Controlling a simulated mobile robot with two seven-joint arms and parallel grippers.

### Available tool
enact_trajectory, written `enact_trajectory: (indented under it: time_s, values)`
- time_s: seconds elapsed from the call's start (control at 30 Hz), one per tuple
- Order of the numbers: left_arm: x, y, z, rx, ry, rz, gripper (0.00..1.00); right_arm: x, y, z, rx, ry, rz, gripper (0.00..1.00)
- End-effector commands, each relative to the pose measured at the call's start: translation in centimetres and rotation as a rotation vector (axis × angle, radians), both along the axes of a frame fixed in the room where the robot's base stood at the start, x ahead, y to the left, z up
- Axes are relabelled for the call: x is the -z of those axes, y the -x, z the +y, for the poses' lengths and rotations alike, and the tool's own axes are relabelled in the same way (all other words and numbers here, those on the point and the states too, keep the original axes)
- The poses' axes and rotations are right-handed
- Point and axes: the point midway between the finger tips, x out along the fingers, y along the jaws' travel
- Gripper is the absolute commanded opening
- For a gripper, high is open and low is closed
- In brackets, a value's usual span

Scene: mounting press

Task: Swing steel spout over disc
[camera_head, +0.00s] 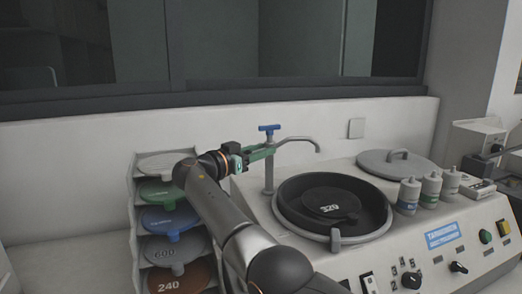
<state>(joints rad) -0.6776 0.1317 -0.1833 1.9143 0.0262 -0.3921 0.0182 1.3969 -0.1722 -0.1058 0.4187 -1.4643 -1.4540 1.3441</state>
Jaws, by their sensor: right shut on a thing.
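The steel spout (299,140) stands on an upright post (269,178) with a blue tap handle at its top, at the back left of the grinding machine. Its curved end points right and sits above the rear of the round black bowl. The dark disc (331,201) marked 320 lies in the bowl. My right gripper (262,152) is shut on the steel spout near its post; its green fingers hide part of the spout. My right arm comes up from the bottom middle. My left gripper is not in the view.
A rack (137,225) with several coloured discs stands left of the machine, partly behind my arm. A grey lid (399,164) with a handle lies at the back right. Several small bottles (408,196) stand right of the bowl. Buttons and knobs line the front panel.

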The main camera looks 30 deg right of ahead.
Motion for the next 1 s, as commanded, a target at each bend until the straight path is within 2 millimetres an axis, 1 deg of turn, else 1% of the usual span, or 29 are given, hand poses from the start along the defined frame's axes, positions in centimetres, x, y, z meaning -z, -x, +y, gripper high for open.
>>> enact_trajectory:
  time_s: [0.43, 0.47, 0.6, 0.63, 0.67, 0.87, 1.0]
  values:
    - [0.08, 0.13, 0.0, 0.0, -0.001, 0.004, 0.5, -0.14, 0.01, -0.09, 0.003, -0.001, -0.007, 0.0]
    - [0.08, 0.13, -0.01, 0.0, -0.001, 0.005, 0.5, -0.14, 0.01, -0.09, 0.003, -0.001, -0.007, 0.4]
    - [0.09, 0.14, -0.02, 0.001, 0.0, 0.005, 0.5, -0.09, 0.01, -0.08, 0.003, -0.001, -0.005, 0.55]
    - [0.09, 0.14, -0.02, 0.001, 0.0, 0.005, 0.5, -0.08, 0.01, -0.07, 0.003, 0.0, -0.004, 0.59]
    - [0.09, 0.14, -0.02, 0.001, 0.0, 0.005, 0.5, -0.07, 0.01, -0.07, 0.003, 0.0, -0.004, 0.59]
    - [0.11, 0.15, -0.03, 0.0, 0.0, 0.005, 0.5, -0.01, 0.01, 0.0, 0.002, -0.001, -0.002, 0.59]
    - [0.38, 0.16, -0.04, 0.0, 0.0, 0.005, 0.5, 0.09, 0.2, 0.79, 0.0, 0.0, -0.002, 0.59]
